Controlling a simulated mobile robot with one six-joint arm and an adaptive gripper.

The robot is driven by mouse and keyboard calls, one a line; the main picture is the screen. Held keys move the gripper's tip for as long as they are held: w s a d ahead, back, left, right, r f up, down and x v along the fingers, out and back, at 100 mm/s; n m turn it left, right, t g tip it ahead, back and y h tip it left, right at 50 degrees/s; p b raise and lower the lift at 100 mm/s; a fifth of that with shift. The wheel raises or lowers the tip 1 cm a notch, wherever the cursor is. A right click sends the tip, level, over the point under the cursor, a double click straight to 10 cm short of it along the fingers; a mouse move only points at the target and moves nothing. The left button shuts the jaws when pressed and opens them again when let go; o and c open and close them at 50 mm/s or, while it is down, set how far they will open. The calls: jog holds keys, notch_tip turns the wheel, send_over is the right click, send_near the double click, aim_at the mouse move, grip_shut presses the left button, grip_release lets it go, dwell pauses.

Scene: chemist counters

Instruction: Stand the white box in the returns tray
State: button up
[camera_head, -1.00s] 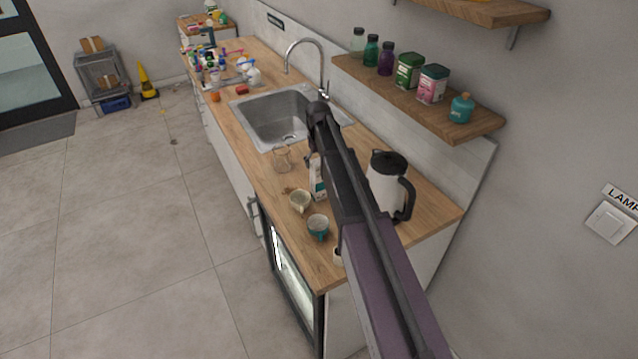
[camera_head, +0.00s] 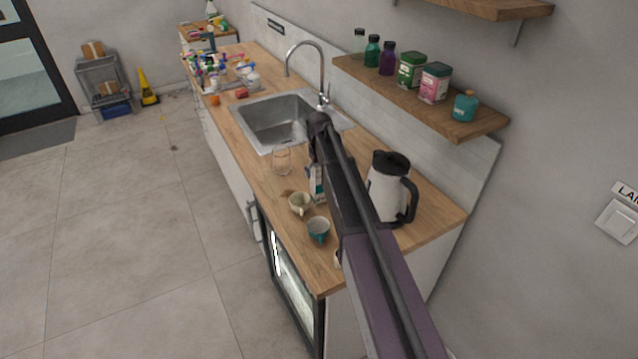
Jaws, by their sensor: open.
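I cannot pick out the white box for certain. A pale carton (camera_head: 317,186) stands on the counter, mostly hidden behind my arm. Small white items (camera_head: 250,78) stand among coloured bottles at the counter's far end, too small to tell apart. No tray can be read as the returns tray; a low tray-like edge (camera_head: 243,88) shows under the far items. My arm runs from the bottom right up to a dark joint beside the sink.
The wooden counter (camera_head: 247,150) holds a sink (camera_head: 270,125), a glass (camera_head: 282,160), two cups (camera_head: 300,203) (camera_head: 318,229) and a white kettle (camera_head: 385,185). A shelf (camera_head: 425,105) with jars overhangs the right side. The floor (camera_head: 120,220) at left is clear up to a cart (camera_head: 103,85) and yellow cone (camera_head: 147,85).

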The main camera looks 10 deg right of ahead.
jog(key=c, duration=1)
jog(key=shift+r, duration=0.2)
jog(key=shift+r+p, duration=0.15)
jog(key=shift+p, duration=0.2)
jog(key=shift+c, duration=0.6)
notch_tip(320, 180, up, 9)
jog(key=p, duration=0.9)
jog(key=shift+r, duration=0.15)
jog(key=shift+c, duration=0.4)
